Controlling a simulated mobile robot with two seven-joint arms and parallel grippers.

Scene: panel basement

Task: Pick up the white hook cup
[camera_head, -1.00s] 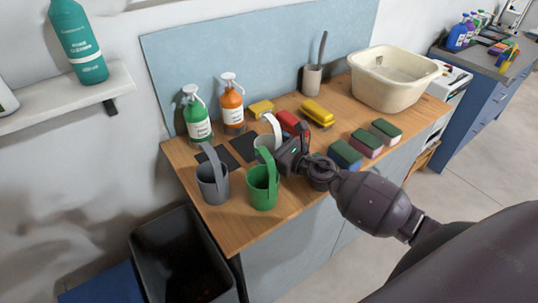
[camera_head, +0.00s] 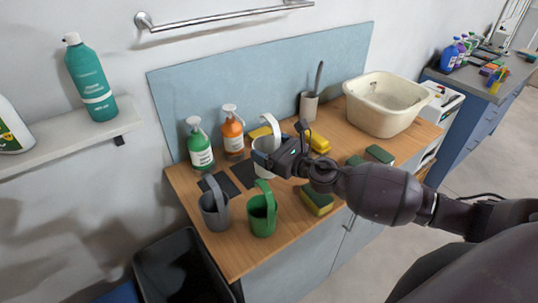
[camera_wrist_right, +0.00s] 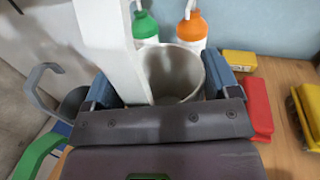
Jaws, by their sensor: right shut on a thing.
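The white hook cup (camera_head: 261,167) is held upright, a little above the wooden counter at the back left. Its tall hooked handle (camera_head: 271,128) stands up. My right gripper (camera_head: 274,160) is shut on the cup. In the right wrist view, the blue fingers of the gripper (camera_wrist_right: 160,90) sit on both sides of the white cup (camera_wrist_right: 176,72), with the hook handle (camera_wrist_right: 112,45) close to the camera. The cup's lower part is partly hidden. My left gripper is not in view.
A green hook cup (camera_head: 262,216) and a grey hook cup (camera_head: 214,212) stand in front. Green (camera_head: 200,150) and orange (camera_head: 233,135) bottles stand behind. Sponges (camera_head: 317,198) lie right, near a cream basin (camera_head: 384,105). A black bin (camera_head: 185,268) is below left.

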